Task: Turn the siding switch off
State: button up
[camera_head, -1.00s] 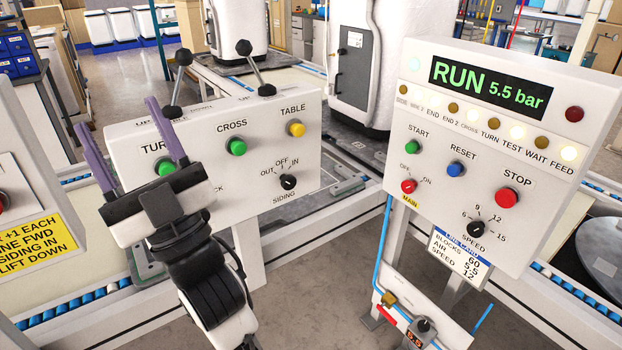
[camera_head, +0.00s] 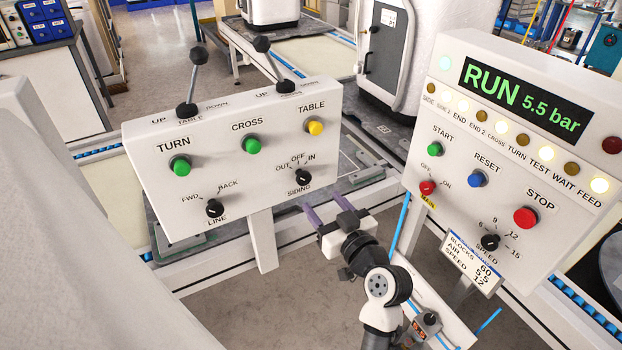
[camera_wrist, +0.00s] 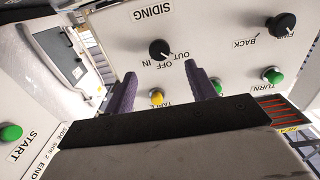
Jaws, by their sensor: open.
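The siding switch (camera_head: 303,177) is a black round knob at the lower right of the white control panel (camera_head: 235,215), with OUT, OFF and IN above it and SIDING below. I cannot tell for sure which label its pointer faces. My gripper (camera_head: 327,208) is open and empty, with two purple fingers, just below and right of the switch in the head view. In the wrist view the switch (camera_wrist: 160,49) appears upside down, beyond the gap between the fingertips (camera_wrist: 163,78). The fingers are not seen touching it.
The same panel has a LINE knob (camera_head: 214,208), green TURN (camera_head: 180,166) and CROSS (camera_head: 252,144) buttons, a yellow TABLE button (camera_head: 316,128) and two levers on top. To the right stands a panel with a RUN display (camera_head: 525,95), a red STOP button (camera_head: 525,217) and a main switch (camera_head: 427,188).

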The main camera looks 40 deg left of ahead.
aim_at(306, 180)
jog(key=p+x, duration=0.2)
jog(key=x, duration=0.6)
jog(key=shift+w, duration=0.1)
jog(key=shift+c, duration=0.4)
jog(key=shift+d, duration=0.1)
jog(key=c, duration=0.9)
jog(key=shift+m, duration=0.4)
jog(key=m+p, duration=0.1)
jog(key=m, duration=0.3)
jog(key=shift+r, duration=0.1)
jog(key=shift+m+p, duration=0.65)
jog(key=shift+m, duration=1.35)
